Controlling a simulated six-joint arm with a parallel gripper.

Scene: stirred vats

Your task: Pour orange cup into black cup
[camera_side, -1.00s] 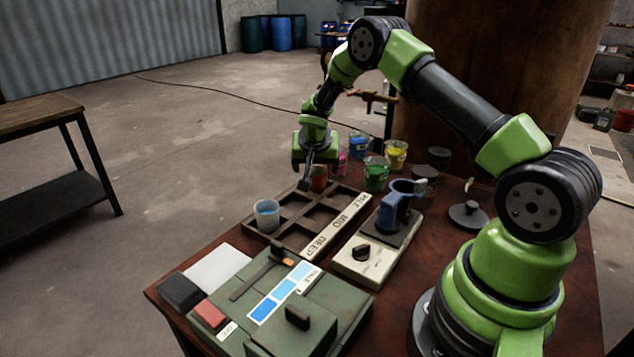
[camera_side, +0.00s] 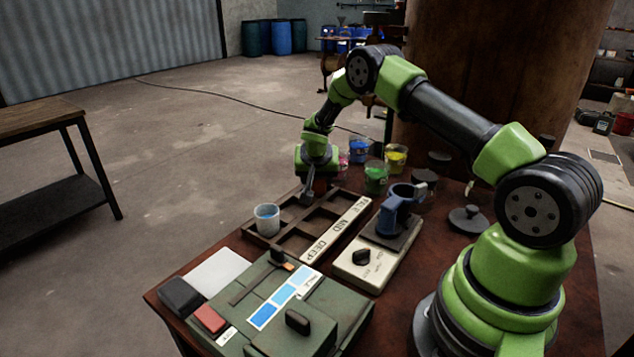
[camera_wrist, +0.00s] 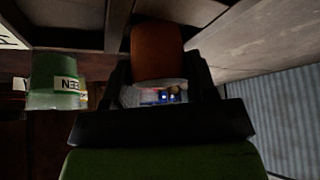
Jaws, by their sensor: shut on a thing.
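The orange cup (camera_wrist: 157,52) is between my gripper's two dark fingers in the wrist view. In the side view, my gripper (camera_side: 314,190) is low over the far end of the dark divided tray (camera_side: 268,246), shut on the orange cup (camera_side: 321,187). Most of the cup is hidden there by the gripper, and I cannot tell if it touches the tray. A dark, cup-like thing (camera_side: 424,178) stands right of the green cup; I cannot tell for sure that it is the black cup. Another dark round thing (camera_side: 438,157) is behind it.
Green (camera_side: 376,178), yellow (camera_side: 396,156) and blue (camera_side: 358,150) paint cups stand behind the tray. A blue holder (camera_side: 396,210) on a pale device (camera_side: 362,265) stands right of the tray. A dark lid (camera_side: 467,219) lies farther right.

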